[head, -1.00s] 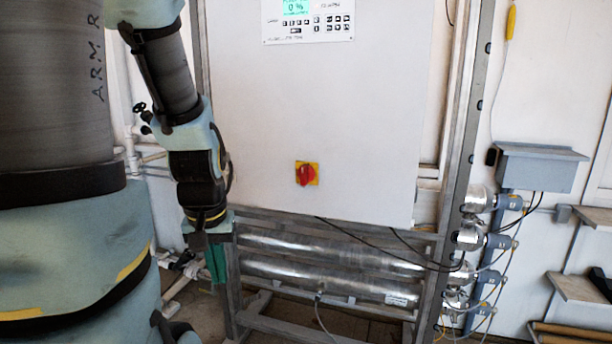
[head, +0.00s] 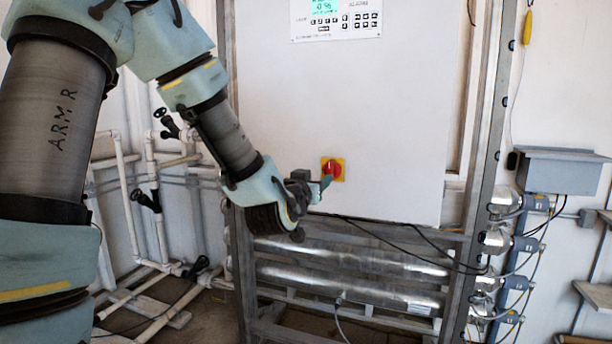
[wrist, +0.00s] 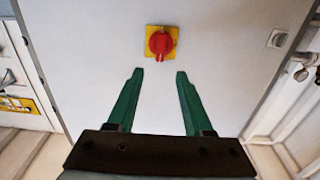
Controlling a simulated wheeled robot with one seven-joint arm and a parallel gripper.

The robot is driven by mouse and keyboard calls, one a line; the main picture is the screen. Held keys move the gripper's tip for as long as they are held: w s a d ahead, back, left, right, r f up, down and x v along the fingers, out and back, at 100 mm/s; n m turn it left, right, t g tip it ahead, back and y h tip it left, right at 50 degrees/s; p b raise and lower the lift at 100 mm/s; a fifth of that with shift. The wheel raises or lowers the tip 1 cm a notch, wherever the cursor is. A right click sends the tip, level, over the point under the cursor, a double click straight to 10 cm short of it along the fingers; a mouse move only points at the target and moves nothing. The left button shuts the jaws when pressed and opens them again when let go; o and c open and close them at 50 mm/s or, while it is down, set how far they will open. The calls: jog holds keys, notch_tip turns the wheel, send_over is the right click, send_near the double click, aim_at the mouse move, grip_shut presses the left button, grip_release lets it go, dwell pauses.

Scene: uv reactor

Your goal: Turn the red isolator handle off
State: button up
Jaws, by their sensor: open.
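The red isolator handle (head: 332,169) sits on a yellow square plate on the front of the white cabinet (head: 400,120). The handle also shows in the wrist view (wrist: 159,43), above and between my fingertips, with its grip pointing down toward my gripper in that picture. My gripper (wrist: 157,75) is open, with two green fingers apart and nothing between them. In the head view my gripper (head: 324,183) is just left of and below the handle, and a green finger overlaps the plate's lower left edge. I cannot tell whether it touches.
A control panel with a lit display (head: 325,8) is at the cabinet's top. Shiny metal tubes (head: 350,280) and black cables run below the cabinet. White pipes with black valves (head: 150,200) stand to the left. The cabinet face around the handle is clear.

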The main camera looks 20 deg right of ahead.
aim_at(329, 167)
jog(key=p+x, duration=0.1)
jog(key=x, duration=0.4)
jog(key=p+x, duration=0.1)
jog(key=x, duration=0.4)
jog(key=shift+w+d+r, duration=0.25)
jog(key=shift+w, duration=0.1)
jog(key=shift+c, duration=0.3)
grip_shut()
